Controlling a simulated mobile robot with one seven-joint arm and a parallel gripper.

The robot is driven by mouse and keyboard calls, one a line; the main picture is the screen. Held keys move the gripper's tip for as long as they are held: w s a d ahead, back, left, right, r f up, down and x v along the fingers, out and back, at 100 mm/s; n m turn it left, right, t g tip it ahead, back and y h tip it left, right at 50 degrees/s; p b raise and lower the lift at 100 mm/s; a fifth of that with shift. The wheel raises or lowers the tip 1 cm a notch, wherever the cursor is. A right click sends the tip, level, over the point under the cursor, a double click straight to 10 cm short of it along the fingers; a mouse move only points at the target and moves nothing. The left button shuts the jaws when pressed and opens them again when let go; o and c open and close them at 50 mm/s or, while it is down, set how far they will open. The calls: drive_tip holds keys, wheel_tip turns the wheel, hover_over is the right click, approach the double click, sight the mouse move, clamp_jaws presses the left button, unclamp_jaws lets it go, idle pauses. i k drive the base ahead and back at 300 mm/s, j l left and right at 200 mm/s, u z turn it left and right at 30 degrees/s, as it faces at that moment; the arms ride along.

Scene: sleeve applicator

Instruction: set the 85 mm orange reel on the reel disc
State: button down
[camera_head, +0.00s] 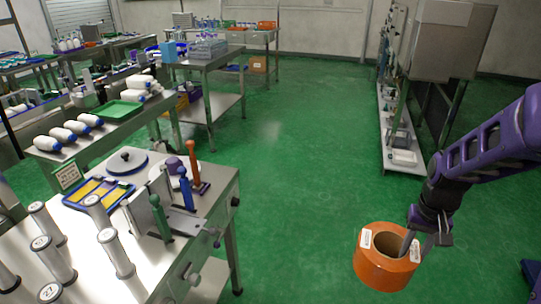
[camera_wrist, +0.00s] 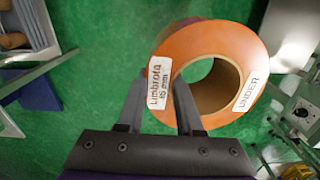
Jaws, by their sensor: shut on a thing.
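The orange reel (camera_head: 378,274), a thick ring with a brown core and white labels, is held over the green floor at the lower right. In the wrist view the reel (camera_wrist: 215,40) shows labels reading "Limbrota 85 mm" and "UNDER". My gripper (camera_head: 414,243) is shut on the reel's wall, one finger in the core and one outside; its fingers also show in the wrist view (camera_wrist: 160,85). I cannot tell which is the reel disc.
The steel bench (camera_head: 205,222) carries upright white-topped spools (camera_head: 48,225), a blue tray (camera_head: 98,194), an orange-handled tool (camera_head: 193,160) and a green-handled lever (camera_head: 160,218). Green floor (camera_head: 290,190) lies clear between bench and reel. A rack (camera_head: 400,130) stands at back right.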

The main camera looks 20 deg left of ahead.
sight(174, 170)
drive_tip(key=i+l+u, duration=0.2)
drive_tip(key=i, duration=1.15)
drive_tip(key=i+u, duration=0.5)
drive_tip(key=i, duration=0.8)
drive_tip(key=l+u, duration=0.1)
drive_tip(key=u, duration=2.7)
drive_tip(key=i+l, duration=0.05)
drive_tip(key=l, duration=0.05)
